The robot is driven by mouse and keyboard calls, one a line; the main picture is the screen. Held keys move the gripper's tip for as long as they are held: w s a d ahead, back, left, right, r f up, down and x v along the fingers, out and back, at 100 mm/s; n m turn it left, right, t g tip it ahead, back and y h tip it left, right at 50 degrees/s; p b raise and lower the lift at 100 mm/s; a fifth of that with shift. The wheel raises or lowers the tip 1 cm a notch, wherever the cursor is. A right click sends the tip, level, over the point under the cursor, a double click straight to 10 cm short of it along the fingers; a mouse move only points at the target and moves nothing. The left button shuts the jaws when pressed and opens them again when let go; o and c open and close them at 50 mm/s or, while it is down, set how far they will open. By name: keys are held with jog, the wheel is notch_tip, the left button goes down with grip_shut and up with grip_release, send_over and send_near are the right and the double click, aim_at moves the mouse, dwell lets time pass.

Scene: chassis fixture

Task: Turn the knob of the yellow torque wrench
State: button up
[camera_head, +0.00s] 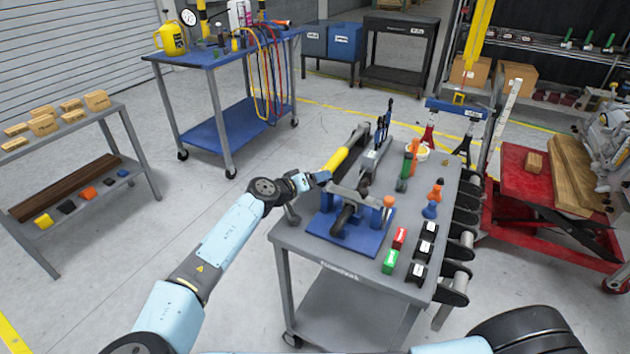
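The yellow torque wrench (337,160) lies at the left side of the grey cart's top, its yellow part slanting up to the right. Its lower left end is close to my gripper (324,177), and I cannot make out the knob there. My arm reaches in from the lower left. My gripper is at the cart's left edge, beside the wrench's lower end. The fingers are too small to tell whether they are open or shut, or whether they touch the wrench.
A grey fixture on a blue plate (375,238) stands just right of my gripper. Red, green and black small boxes, an orange-and-blue tool (431,206) and a green-and-orange tool (405,170) crowd the cart (300,243). Open floor lies left of the cart.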

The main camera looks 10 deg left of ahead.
jog(key=shift+w, duration=0.15)
jog(key=shift+c, duration=0.3)
jog(key=c, duration=1)
jog(key=shift+f+n+h, duration=0.15)
jog(key=shift+n+h, duration=0.4)
jog(key=shift+n, duration=0.45)
jog(key=shift+f+n+h, duration=0.1)
jog(key=shift+n+h, duration=0.45)
jog(key=shift+n, duration=0.45)
jog(key=o, duration=1.1)
jog(key=shift+c, duration=0.2)
jog(key=shift+r, duration=0.1)
jog(key=shift+a, duration=0.1)
jog(key=v, duration=1.3)
jog(key=shift+s, duration=0.45)
